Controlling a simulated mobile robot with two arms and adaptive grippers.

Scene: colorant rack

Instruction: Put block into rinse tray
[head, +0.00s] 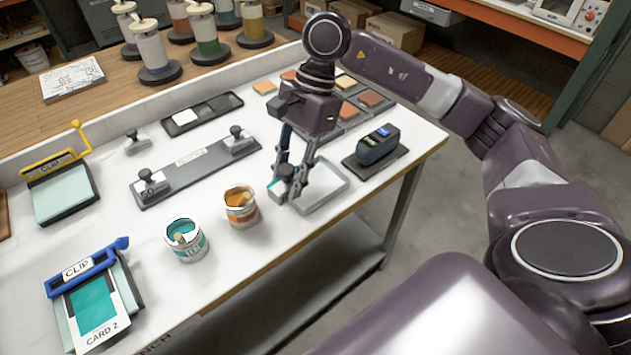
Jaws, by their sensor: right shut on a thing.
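My right gripper (290,188) points down from above and is shut on a small block with a dark knob (286,173). The fingers partly hide the block, and a teal edge shows beside it. The rinse tray (341,190) is a shallow, light grey tray on the white table. The gripper and block are at the tray's left end. I cannot tell whether the block touches the tray floor. My left gripper is not in view.
An orange paint can (241,212) and a teal can (185,243) stand left of the tray. A dark device (377,147) stands at its right. A grey rack (195,170) holds similar knobbed blocks. Clip boards (95,300) lie at left. Colour tiles (370,98) lie behind.

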